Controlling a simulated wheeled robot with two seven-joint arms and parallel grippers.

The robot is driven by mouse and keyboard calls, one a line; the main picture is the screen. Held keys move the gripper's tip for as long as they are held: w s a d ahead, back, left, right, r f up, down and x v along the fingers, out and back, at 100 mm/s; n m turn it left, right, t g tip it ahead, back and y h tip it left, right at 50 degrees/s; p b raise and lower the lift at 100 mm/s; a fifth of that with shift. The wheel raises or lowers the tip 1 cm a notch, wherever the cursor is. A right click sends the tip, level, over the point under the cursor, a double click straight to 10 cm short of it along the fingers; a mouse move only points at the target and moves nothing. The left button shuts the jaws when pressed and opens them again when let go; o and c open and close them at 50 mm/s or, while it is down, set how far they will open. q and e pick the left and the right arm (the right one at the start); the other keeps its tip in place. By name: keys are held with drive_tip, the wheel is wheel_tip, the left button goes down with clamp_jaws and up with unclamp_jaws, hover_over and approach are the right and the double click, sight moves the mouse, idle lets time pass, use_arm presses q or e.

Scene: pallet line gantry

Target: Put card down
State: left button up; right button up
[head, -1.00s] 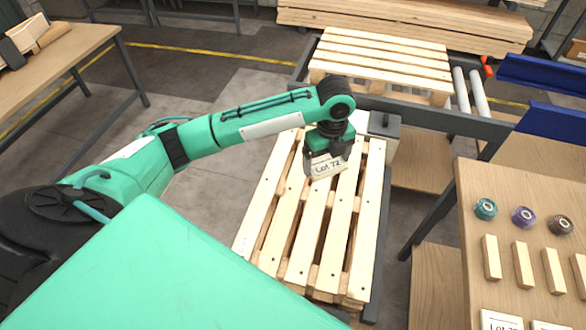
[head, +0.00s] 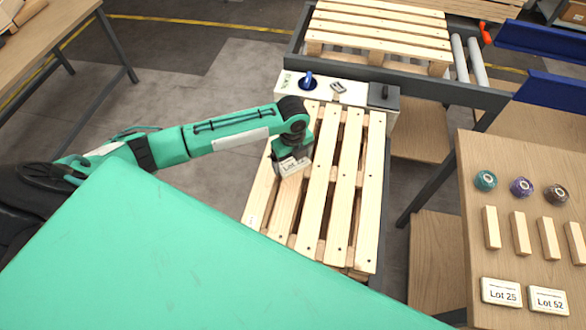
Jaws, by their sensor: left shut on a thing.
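The card (head: 294,166) is a small cream block with dark lettering, which read "Lot 72" a second ago. My left gripper (head: 288,156) is shut on it, with the jaws pointing down. It holds the card over the left slats of the near wooden pallet (head: 343,180). I cannot tell whether the card touches the slats. My right gripper is not in view.
A control panel (head: 328,88) with a blue knob stands at the pallet's far end. Another pallet (head: 380,35) lies beyond it. The right table (head: 500,255) holds several coloured rolls, wooden blocks and two cards (head: 501,292) (head: 547,300). The pallet's right slats are clear.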

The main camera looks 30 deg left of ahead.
sight(293, 177)
use_arm(q)
drive_tip(key=shift+f, duration=3.25)
drive_tip(key=shift+f, duration=0.15)
drive_tip(key=o, duration=0.7)
wheel_tip(293, 177, up, 12)
drive_tip(key=shift+r+b, duration=0.2)
drive_tip(key=shift+b, duration=0.1)
